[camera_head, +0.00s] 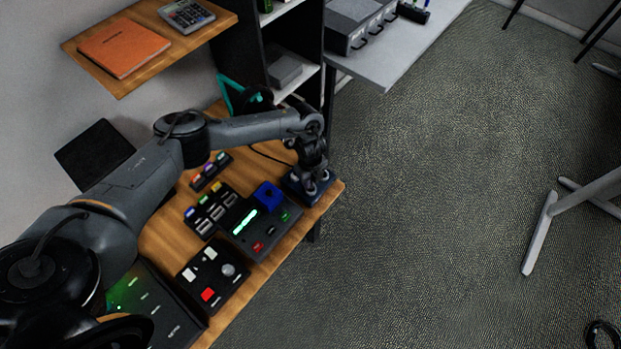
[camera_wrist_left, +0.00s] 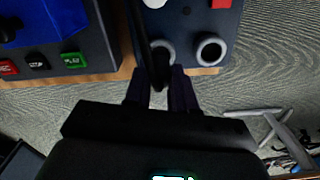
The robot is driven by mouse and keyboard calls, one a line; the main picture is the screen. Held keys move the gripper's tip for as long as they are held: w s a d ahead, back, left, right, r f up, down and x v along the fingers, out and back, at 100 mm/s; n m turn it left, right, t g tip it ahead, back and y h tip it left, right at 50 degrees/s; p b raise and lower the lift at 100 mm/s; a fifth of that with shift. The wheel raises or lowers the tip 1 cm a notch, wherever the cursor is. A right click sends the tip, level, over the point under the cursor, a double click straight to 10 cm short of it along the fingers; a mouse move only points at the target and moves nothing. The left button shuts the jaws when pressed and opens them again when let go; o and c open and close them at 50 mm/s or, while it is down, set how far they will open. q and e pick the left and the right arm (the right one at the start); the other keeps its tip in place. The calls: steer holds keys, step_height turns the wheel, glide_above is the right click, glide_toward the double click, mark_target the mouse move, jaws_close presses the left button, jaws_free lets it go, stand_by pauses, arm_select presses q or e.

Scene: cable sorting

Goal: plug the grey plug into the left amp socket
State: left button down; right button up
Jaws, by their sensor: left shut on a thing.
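The amp is a dark blue box at the table's right end (camera_head: 292,188); it also shows at the top of the left wrist view (camera_wrist_left: 190,18). Two grey ring sockets show there: the right socket (camera_wrist_left: 212,48) is empty, and the left socket (camera_wrist_left: 162,46) has a dark shape over its opening. My left gripper (camera_head: 314,184) is over the amp's front edge. In the left wrist view its fingers (camera_wrist_left: 161,88) are shut around a dark, narrow thing, seemingly the grey plug (camera_wrist_left: 159,76), at the left socket. Its depth in the socket cannot be told. My right gripper is out of view.
A box with a blue block (camera_head: 268,195) and red and green buttons stands left of the amp. A switch panel (camera_head: 212,275) and other small devices (camera_head: 211,209) fill the wooden table. A dark shelf (camera_head: 290,45) stands behind. Open floor lies right.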

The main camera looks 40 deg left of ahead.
arm_select(q)
steer(key=shift+f, duration=0.35)
stand_by(0.4)
steer(key=shift+f+b, duration=0.35)
steer(key=shift+f, duration=0.05)
stand_by(0.7)
steer(key=shift+c, duration=1.9)
jaws_free()
steer(key=shift+r, duration=0.1)
steer(key=shift+r+p, duration=3.4)
steer(key=shift+p, duration=0.05)
